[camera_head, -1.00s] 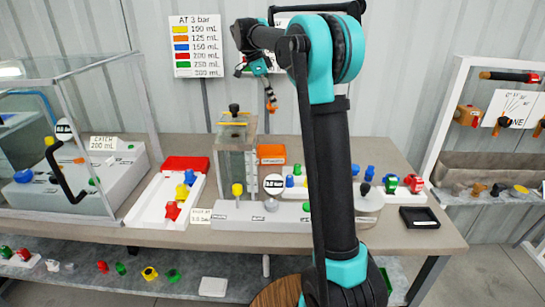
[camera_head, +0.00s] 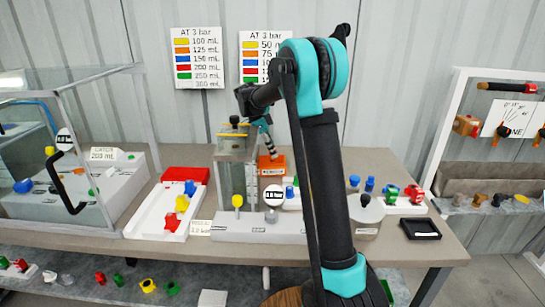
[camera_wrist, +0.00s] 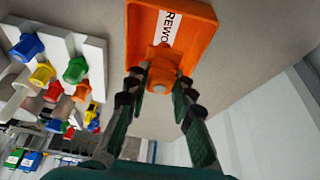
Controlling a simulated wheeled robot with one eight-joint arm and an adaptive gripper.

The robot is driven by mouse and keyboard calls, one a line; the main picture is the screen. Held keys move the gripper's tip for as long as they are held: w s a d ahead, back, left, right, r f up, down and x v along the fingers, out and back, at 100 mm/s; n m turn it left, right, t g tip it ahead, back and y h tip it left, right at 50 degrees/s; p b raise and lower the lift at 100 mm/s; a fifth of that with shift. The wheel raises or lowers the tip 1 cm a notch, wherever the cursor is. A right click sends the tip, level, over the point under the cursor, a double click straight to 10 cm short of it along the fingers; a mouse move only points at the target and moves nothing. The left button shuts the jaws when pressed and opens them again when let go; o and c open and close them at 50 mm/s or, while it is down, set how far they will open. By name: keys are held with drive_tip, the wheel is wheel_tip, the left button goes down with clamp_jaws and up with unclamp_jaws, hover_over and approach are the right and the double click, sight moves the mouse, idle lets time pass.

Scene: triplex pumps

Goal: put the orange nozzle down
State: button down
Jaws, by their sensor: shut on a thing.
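My gripper (camera_wrist: 162,82) is shut on the orange nozzle (camera_wrist: 163,62), which sits between the two fingertips in the wrist view. Behind the nozzle in that view is an orange tray (camera_wrist: 203,22) with a white label starting "REWO". The nozzle overlaps the tray's inside, and I cannot tell whether it touches the tray floor. In the head view my gripper (camera_head: 267,143) hangs over the orange tray (camera_head: 273,170), behind the clear tank. The nozzle blends with the tray there.
The clear tank (camera_head: 236,170) stands close left of my gripper. A white rack (camera_wrist: 95,60) with several coloured nozzles lies near the tray. A red tray (camera_head: 186,174) is to the left and a black tray (camera_head: 421,229) to the right. A wall sign (camera_head: 197,58) hangs behind.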

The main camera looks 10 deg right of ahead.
drive_tip(key=shift+f, duration=1.4)
drive_tip(key=c, duration=1.3)
unclamp_jaws()
drive_tip(key=shift+f, duration=0.15)
drive_tip(key=v, duration=1.2)
